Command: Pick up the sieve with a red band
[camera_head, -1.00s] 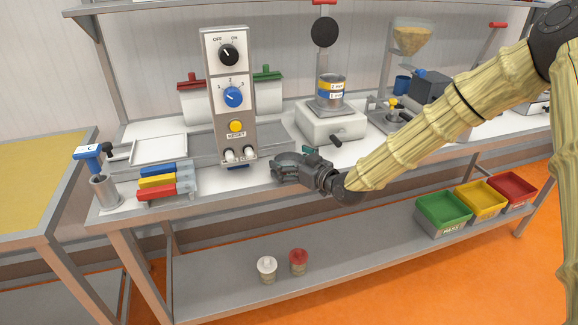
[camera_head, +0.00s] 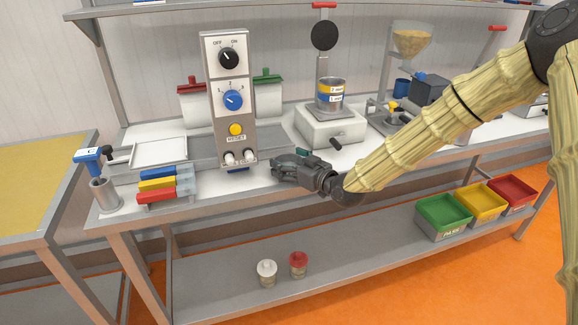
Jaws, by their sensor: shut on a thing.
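My gripper (camera_head: 285,170) is low over the front part of the bench, right of the grey control panel. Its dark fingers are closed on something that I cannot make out. A small teal piece (camera_head: 303,153) shows just behind the fingers. I see no clear red band at the gripper. A metal sieve stack (camera_head: 330,93) with a yellow band and a blue band stands on the white machine, behind and to the right of my gripper.
The control panel (camera_head: 231,115) stands close left of my gripper. Blue, yellow and red blocks (camera_head: 165,184) lie at the left. The white machine (camera_head: 331,127) stands behind. Green, yellow and red bins (camera_head: 443,216) and two capped jars (camera_head: 298,264) are on the lower shelf.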

